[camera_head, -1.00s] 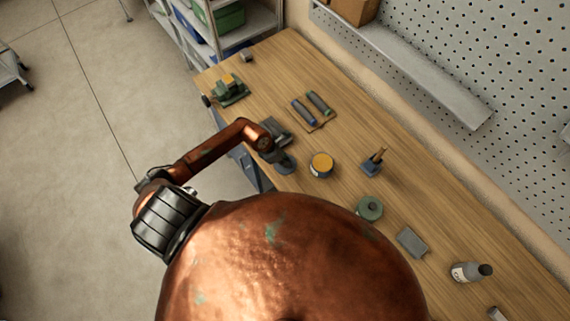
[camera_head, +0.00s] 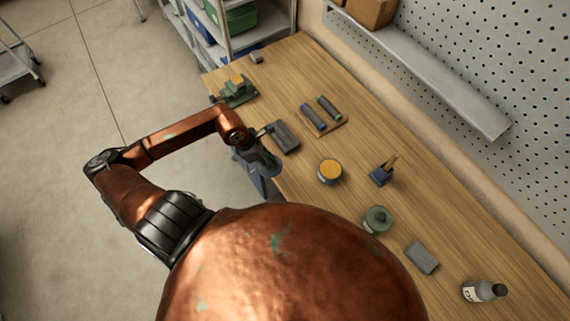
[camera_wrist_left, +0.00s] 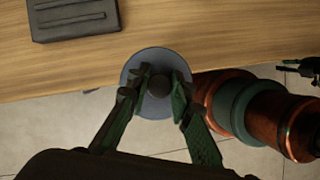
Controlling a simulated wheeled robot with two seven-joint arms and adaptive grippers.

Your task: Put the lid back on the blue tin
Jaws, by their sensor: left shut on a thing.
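The round tin (camera_head: 330,174) stands upright and uncovered on the table, with a yellow-orange top face and a pale blue-grey side. My left gripper (camera_head: 264,164) is left of the tin, at the table's near edge, partly hidden by my arm. In the left wrist view my left gripper (camera_wrist_left: 157,88) is shut on the dark knob of the blue-grey lid (camera_wrist_left: 150,57). The lid is held apart from the tin, over the table's edge. At the right edge of the wrist view a dark part (camera_wrist_left: 302,70) may be my right gripper; its jaws cannot be made out.
A dark grey block (camera_head: 283,137) lies close to the gripper; it also shows in the wrist view (camera_wrist_left: 72,16). Bare wood surrounds the tin.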

